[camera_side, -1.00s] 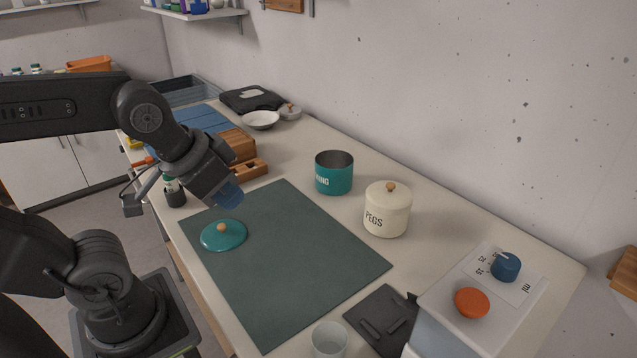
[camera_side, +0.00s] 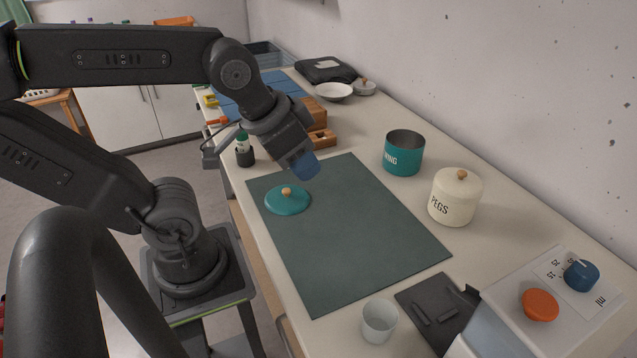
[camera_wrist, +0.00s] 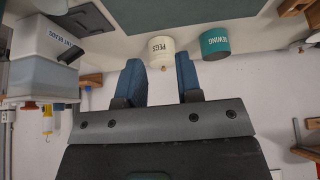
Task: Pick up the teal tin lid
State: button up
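The teal tin lid (camera_side: 287,201) lies flat on the dark green mat (camera_side: 345,235), its wooden knob up, in the side view. My gripper (camera_side: 306,168) is above the mat, near the lid and higher than it, apart from it. In the wrist view my gripper (camera_wrist: 160,80) has its two blue fingers spread with a gap between them and nothing held. The lid does not show in the wrist view. The open teal tin (camera_side: 403,154) stands to the right of the mat; it also shows in the wrist view (camera_wrist: 215,42).
A cream PEGS tin (camera_side: 454,198) with its lid on stands by the teal tin. A white cup (camera_side: 379,321) and a dark tray (camera_side: 436,312) are at the front. Wooden blocks (camera_side: 318,125) stand behind the mat. The mat around the lid is clear.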

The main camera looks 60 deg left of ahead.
jog(key=o, duration=1.2)
jog(key=shift+o, duration=0.2)
jog(key=n+g+y, duration=0.4)
jog(key=n+g, duration=0.2)
jog(key=n, duration=1.2)
send_near(286, 190)
jog(key=x, duration=0.4)
jog(key=shift+d+f, duration=0.15)
jog(key=shift+d, duration=0.2)
jog(key=shift+a+x, duration=0.15)
jog(key=shift+x, duration=1.2)
jog(key=shift+a+x, duration=0.15)
jog(key=shift+x, duration=1.2)
